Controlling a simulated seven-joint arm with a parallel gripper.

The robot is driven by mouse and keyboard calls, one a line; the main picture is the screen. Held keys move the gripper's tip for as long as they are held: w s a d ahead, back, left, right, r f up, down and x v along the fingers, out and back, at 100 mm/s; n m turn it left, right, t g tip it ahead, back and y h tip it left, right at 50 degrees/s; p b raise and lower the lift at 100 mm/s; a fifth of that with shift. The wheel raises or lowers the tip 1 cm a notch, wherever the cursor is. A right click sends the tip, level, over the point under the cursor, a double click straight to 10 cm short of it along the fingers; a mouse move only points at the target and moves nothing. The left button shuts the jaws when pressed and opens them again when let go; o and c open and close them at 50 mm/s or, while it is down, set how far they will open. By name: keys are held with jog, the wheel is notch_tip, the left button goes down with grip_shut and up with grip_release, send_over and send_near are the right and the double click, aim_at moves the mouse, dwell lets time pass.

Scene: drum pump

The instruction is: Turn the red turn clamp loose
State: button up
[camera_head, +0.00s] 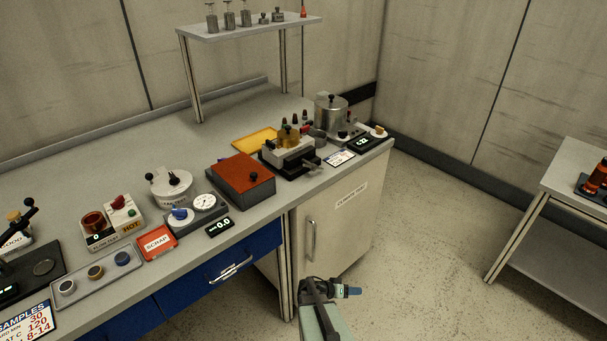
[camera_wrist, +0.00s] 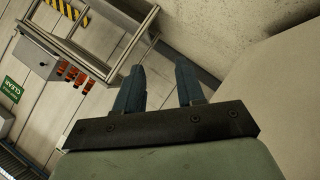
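I cannot clearly make out a red turn clamp in either view. A red-orange device (camera_head: 596,180) stands on the side table at the right edge of the head view, cut off by the frame. Small red-orange items (camera_wrist: 75,74) also show at the left of the wrist view, too small to tell apart. My gripper (camera_head: 353,291) is low in front of the bench in the head view, far left of the side table. In the wrist view my gripper (camera_wrist: 159,84) has its two blue fingers apart with nothing between them.
The long bench (camera_head: 130,130) holds many devices, including a brown-red box (camera_head: 240,172) and a metal pot (camera_head: 331,112). A raised shelf (camera_head: 250,27) stands behind. The side table (camera_head: 572,158) is at the right. Open floor (camera_head: 430,220) lies between bench and side table.

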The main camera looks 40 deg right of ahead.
jog(key=w+d+r+t, duration=0.2)
jog(key=w+d+r, duration=0.2)
jog(key=d+r, duration=0.5)
jog(key=w+d+r+t+y, duration=0.15)
jog(key=w+d+r, duration=0.35)
jog(key=d, duration=0.9)
jog(key=w+d+r+t, duration=0.2)
jog(key=w+d+r, duration=0.2)
jog(key=d+r, duration=0.55)
jog(key=w+d+r+n+t+h, duration=0.15)
jog(key=d+r, duration=0.45)
jog(key=r, duration=0.7)
jog(key=d+r+n+t+h, duration=0.15)
jog(key=d+r, duration=0.45)
jog(key=r, duration=0.7)
jog(key=d+r+n+t+h, duration=0.1)
jog(key=d+r+t, duration=0.35)
jog(key=r, duration=0.85)
jog(key=w+a+r+g, duration=0.1)
jog(key=w+a+r, duration=0.1)
jog(key=w+r, duration=0.3)
jog(key=m+g+y, duration=0.7)
jog(key=m+y, duration=0.2)
send_near(305, 127)
jog(key=x, duration=0.8)
jog(key=shift+w+d+f, duration=0.15)
jog(key=shift+d+f, duration=0.05)
jog(key=shift+f, duration=0.05)
